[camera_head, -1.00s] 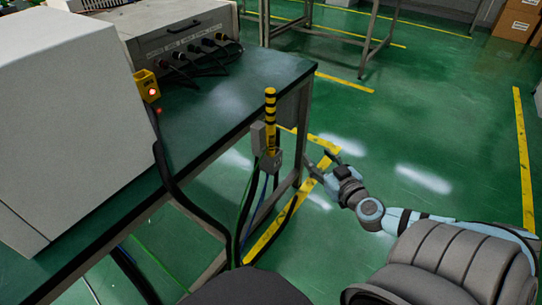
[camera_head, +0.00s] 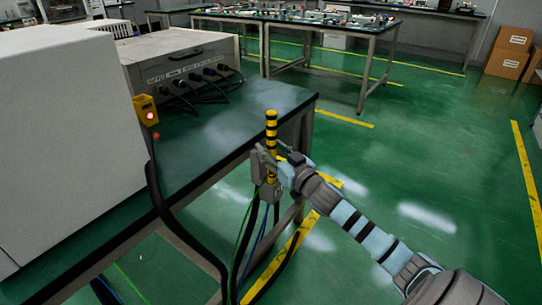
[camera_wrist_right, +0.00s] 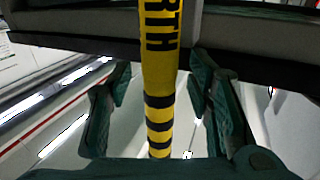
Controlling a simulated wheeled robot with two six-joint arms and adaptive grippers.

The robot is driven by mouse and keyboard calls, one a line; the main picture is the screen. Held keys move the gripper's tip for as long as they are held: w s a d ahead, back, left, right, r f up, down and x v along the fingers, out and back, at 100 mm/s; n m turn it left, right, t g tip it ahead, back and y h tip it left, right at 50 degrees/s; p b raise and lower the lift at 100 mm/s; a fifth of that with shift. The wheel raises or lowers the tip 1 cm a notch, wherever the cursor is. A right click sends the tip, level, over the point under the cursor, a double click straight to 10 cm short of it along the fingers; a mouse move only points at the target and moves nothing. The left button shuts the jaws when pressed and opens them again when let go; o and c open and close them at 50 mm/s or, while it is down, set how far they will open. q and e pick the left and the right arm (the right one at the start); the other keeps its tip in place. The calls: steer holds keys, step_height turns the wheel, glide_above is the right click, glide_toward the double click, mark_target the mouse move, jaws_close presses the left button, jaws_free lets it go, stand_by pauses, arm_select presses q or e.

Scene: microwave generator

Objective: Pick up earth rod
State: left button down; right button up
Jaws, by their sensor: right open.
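The earth rod (camera_head: 271,128) is yellow with black bands and stands upright in a grey holder (camera_head: 269,191) at the side of the green-topped bench. In the right wrist view the rod (camera_wrist_right: 159,75) runs down the middle, with black lettering ending in "RTH" on it. My right gripper (camera_head: 271,160) is at the rod, just above the holder. Its fingers (camera_wrist_right: 158,90) stand open on both sides of the rod, with gaps showing between them and it. My left gripper is out of view.
The bench (camera_head: 232,130) carries a large white cabinet (camera_head: 70,130), a grey box with cables (camera_head: 185,70) and a yellow unit with a red light (camera_head: 146,109). Black, green and blue cables hang below the holder. Open green floor lies to the right.

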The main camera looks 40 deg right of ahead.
mark_target(271, 111)
steer(key=shift+w, duration=0.4)
jaws_close()
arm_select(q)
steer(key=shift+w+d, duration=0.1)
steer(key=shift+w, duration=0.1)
